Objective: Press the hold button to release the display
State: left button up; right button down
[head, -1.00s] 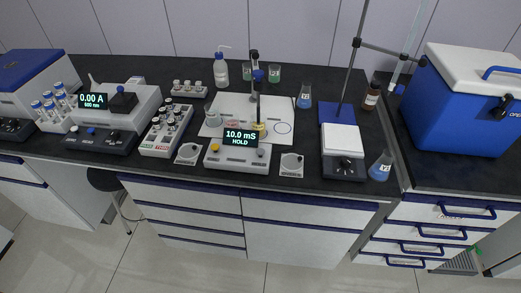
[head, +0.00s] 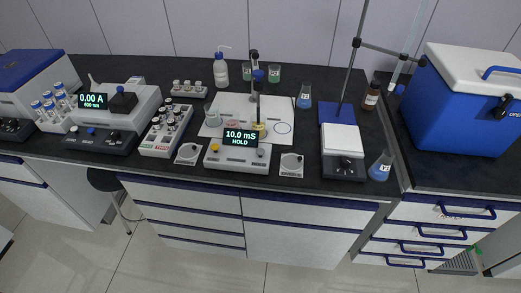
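A white conductivity meter (head: 237,161) stands near the front edge of the dark bench, in the middle of the head view. Its display (head: 240,137) reads "10.0 mS" with "HOLD" below it. A yellow button (head: 215,147) sits on the left of its front panel and a grey knob or button (head: 261,153) on the right. Their labels are too small to read, so I cannot tell which is the hold button. A probe on a stand (head: 258,95) rises behind the meter, above a small beaker with yellow content (head: 260,130). Neither of my grippers shows.
A vial rack (head: 165,130) and a photometer (head: 122,108) stand left. A stirrer plate (head: 343,142), a flask (head: 380,166) and a blue cooler box (head: 462,105) stand right. The floor in front is clear.

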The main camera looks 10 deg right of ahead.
aim_at(259, 151)
jog(key=z, duration=0.6)
jog(key=k, duration=1.35)
jog(key=z, duration=0.2)
jog(key=i, duration=0.4)
jog(key=u, duration=1.1)
jog(key=i, duration=1.75)
jog(key=z, duration=0.85)
